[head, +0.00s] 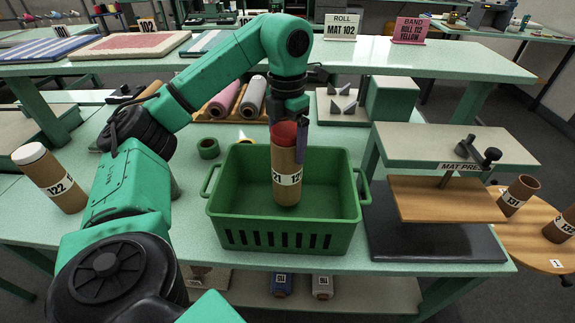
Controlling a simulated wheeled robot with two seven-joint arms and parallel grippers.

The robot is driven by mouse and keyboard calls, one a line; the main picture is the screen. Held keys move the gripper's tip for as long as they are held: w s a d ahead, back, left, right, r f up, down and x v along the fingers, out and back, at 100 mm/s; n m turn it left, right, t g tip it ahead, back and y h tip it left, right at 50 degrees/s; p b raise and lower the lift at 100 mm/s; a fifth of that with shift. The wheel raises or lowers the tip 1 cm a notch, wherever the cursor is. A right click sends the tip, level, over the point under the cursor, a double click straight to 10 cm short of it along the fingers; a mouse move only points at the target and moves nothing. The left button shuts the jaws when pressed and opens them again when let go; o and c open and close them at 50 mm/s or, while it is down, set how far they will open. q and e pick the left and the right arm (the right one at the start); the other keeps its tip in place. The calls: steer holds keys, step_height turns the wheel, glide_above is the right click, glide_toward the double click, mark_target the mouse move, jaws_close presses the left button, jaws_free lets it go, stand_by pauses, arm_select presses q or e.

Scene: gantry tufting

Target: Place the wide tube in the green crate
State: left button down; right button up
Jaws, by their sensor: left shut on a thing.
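A brown cardboard tube (287,178) with a red top and a white number label is upright in my left gripper (290,132). The gripper comes down from above and is shut on the tube's upper end. The green crate (285,236) stands on the table in front of me. The tube's lower end is inside the crate's outline, near its middle; I cannot tell if it touches the floor. Another brown tube (58,185) with a white cap, labelled 122, leans at the left. My right gripper is not in view.
A mat press (445,198) stands close to the crate's right side. A green tape roll (208,148) and rolled mats (252,97) lie behind the crate. More brown tubes (518,194) are on a round wooden table (530,238) at the right.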

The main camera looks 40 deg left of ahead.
arm_select(q)
steer(key=f, duration=0.3)
steer(key=shift+s+f, duration=0.25)
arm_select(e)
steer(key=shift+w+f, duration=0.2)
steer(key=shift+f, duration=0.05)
arm_select(q)
steer(key=shift+w+f, duration=0.1)
steer(key=shift+f, duration=0.05)
jaws_free()
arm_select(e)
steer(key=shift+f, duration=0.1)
arm_select(q)
step_height(320, 180, up, 3)
steer(key=shift+r, duration=0.2)
step_height(320, 180, up, 9)
steer(key=p, duration=0.6)
steer(key=shift+p, duration=0.35)
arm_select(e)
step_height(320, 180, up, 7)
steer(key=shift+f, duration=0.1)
